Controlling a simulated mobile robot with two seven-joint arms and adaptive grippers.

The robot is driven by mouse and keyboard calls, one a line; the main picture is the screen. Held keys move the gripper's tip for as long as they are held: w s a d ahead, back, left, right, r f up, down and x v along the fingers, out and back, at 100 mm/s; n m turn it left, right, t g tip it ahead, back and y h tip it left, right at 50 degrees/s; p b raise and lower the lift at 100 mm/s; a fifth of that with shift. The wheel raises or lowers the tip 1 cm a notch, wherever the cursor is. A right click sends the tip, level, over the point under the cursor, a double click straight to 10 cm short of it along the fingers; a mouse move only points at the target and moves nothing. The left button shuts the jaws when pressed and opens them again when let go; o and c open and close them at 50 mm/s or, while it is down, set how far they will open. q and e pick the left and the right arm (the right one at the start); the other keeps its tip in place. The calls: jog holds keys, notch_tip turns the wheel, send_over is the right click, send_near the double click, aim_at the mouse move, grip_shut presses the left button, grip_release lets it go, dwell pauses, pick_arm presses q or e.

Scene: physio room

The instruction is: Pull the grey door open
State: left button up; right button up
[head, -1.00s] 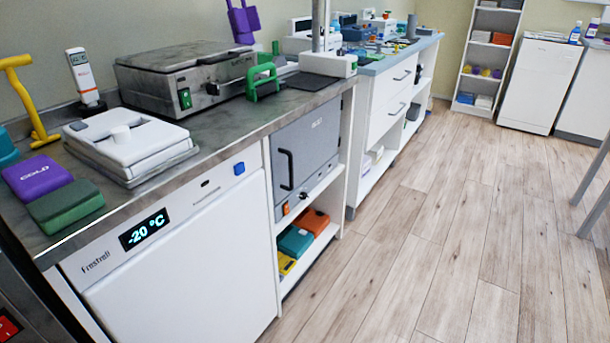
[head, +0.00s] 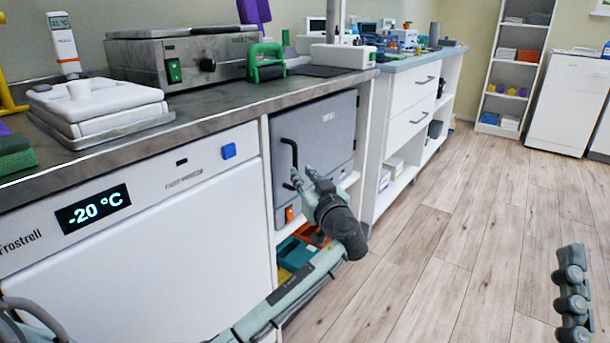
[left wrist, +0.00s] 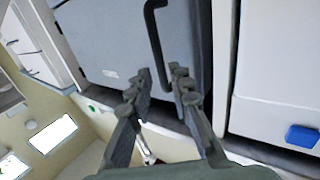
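The grey door (head: 325,140) is the front of a grey cabinet under the steel counter and looks shut. Its black bar handle (head: 285,160) stands upright near its left edge. My left gripper (head: 303,177) is in front of the door, just right of the handle's lower end. A jointed part of my right gripper (head: 573,295) shows at the lower right.
A white freezer (head: 150,240) reading -20 °C stands left of the cabinet. Below the door is a shelf with teal and orange boxes (head: 295,255), partly hidden by my left arm. White drawers (head: 405,110) stand to the right. The wooden floor (head: 450,240) is clear.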

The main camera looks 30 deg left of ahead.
aim_at(296, 166)
pick_arm(q)
jog(key=x, duration=0.6)
jog(key=shift+w+a+f, duration=0.1)
jog(key=shift+w+a, duration=0.15)
jog(key=shift+a, duration=0.1)
grip_shut()
